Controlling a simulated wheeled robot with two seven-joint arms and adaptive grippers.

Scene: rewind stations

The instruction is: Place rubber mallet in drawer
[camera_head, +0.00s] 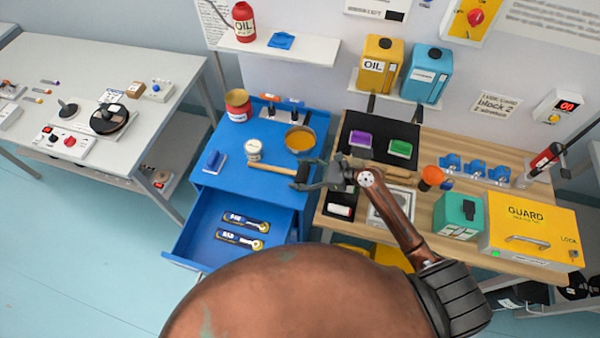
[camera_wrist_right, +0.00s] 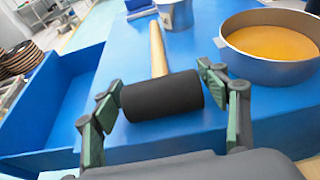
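The rubber mallet has a black cylindrical head (camera_wrist_right: 162,97) and a pale wooden handle (camera_head: 270,170). It lies at the right side of the blue cabinet top (camera_head: 222,183), with its handle pointing left in the head view. My right gripper (camera_head: 303,174) is at the mallet head; in the right wrist view its open fingers (camera_wrist_right: 165,88) stand one at each end of the head. I cannot tell whether they touch it. The blue drawer (camera_head: 198,232) below is pulled open and holds two dark blue, labelled items (camera_head: 243,232). My left gripper is not in view.
A pan of orange liquid (camera_head: 299,140), a white-lidded can (camera_head: 253,150), a red-yellow can (camera_head: 237,105) and a blue block (camera_head: 214,162) stand on the cabinet. A wooden bench (camera_head: 340,230) adjoins on the right. The drawer's left part is clear.

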